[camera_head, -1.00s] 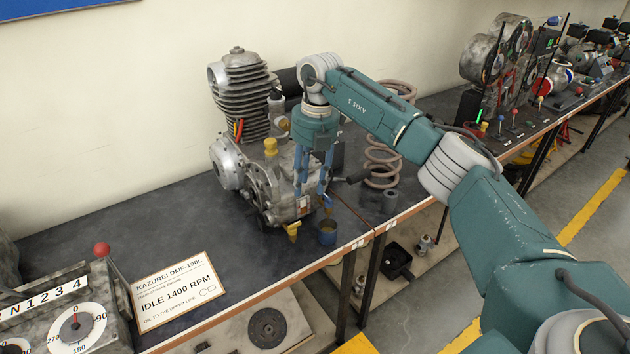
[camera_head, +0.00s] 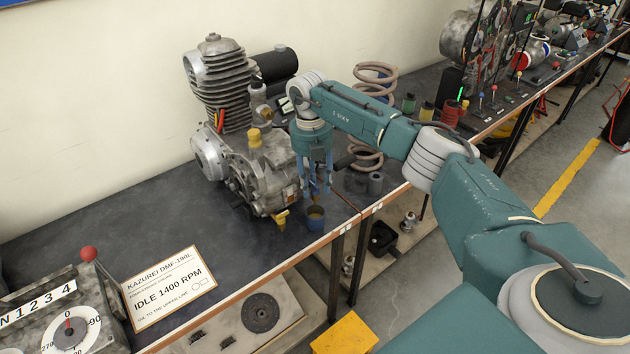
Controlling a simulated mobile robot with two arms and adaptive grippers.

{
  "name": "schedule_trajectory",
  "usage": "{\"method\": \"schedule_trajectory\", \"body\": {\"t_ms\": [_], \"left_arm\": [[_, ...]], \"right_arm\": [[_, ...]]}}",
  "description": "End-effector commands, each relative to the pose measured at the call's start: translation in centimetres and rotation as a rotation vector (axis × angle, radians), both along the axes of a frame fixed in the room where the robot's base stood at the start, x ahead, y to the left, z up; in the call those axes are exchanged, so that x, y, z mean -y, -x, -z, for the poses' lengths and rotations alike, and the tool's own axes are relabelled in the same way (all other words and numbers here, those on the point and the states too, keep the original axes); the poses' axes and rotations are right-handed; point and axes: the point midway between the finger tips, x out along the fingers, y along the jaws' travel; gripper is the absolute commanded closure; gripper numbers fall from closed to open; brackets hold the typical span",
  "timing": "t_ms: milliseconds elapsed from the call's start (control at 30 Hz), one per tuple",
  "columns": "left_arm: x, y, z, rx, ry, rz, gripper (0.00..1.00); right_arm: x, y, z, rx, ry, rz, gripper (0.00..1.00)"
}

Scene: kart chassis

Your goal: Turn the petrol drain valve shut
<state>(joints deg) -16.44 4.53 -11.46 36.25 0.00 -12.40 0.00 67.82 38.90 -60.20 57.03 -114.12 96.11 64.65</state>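The grey engine (camera_head: 262,176) stands on the dark bench top. A yellow tap-like fitting (camera_head: 281,217) sticks out low at its front; I cannot tell whether this is the petrol drain valve or how its handle is turned. A small blue cup (camera_head: 316,217) stands on the bench just right of the fitting. My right gripper (camera_head: 316,192) points down beside the engine's right side, just above the cup. Its blue fingers look apart, with no held object clearly visible. The fingertips partly hide what lies behind them. My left gripper is out of view.
A coil spring (camera_head: 366,155) and a small grey cylinder (camera_head: 375,183) stand right of my gripper. A sign (camera_head: 168,286) and a dial box with a red knob (camera_head: 88,253) are at the front left. The bench's front edge (camera_head: 283,262) is close to the cup. Bench left of the engine is clear.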

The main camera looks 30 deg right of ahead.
Motion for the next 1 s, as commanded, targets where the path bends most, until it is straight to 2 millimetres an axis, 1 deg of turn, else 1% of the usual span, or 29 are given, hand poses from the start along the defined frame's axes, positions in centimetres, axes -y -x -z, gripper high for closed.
{"method": "schedule_trajectory", "body": {"t_ms": [100, 267, 300, 367, 400, 433, 467, 767, 1000], "left_arm": [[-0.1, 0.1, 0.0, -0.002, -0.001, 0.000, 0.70], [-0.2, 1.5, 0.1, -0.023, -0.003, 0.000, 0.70], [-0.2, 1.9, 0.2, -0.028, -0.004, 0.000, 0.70], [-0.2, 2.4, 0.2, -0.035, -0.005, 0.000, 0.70], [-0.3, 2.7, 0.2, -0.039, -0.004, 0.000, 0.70], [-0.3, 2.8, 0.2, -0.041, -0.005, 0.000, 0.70], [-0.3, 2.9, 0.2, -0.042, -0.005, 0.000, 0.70], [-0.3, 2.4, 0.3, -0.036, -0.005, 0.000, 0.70], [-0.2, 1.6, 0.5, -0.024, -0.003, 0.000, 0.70]], "right_arm": [[0.0, 0.0, 0.2, 0.000, 0.000, 0.000, 0.62], [0.0, 0.0, 0.2, 0.000, 0.000, 0.000, 0.62], [0.0, 0.0, 0.2, 0.000, 0.000, 0.000, 0.70], [0.0, 0.0, 0.2, 0.000, 0.000, 0.000, 0.82], [0.0, 0.0, 0.2, 0.001, 0.001, 0.000, 0.90], [0.0, 0.0, 0.2, 0.001, 0.001, 0.000, 0.96], [0.0, 0.0, 0.2, 0.001, 0.001, 0.000, 1.00], [0.1, 0.0, 0.1, 0.001, 0.002, -0.018, 1.00], [0.1, -0.1, 0.1, 0.002, 0.003, -0.124, 1.00]]}}
